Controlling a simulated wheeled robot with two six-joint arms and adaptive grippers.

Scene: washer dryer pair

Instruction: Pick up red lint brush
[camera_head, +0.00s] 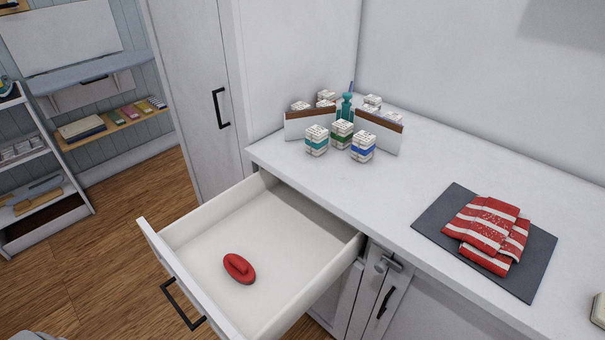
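The red lint brush (239,268) lies in the open white drawer (296,298), on the drawer floor towards its front. It is a small red oval with a raised grip on top, and nothing covers it. The drawer is pulled out from under the white counter, and its black handle (183,304) is on the front face. Neither of my grippers shows in the head view.
On the counter (400,190) stand several small banded boxes (342,133) and a teal bottle (346,106). A grey mat (524,272) holds folded red-striped towels (487,229). A tall cabinet (196,85) stands behind the drawer. Wooden floor (120,240) is clear left of the drawer.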

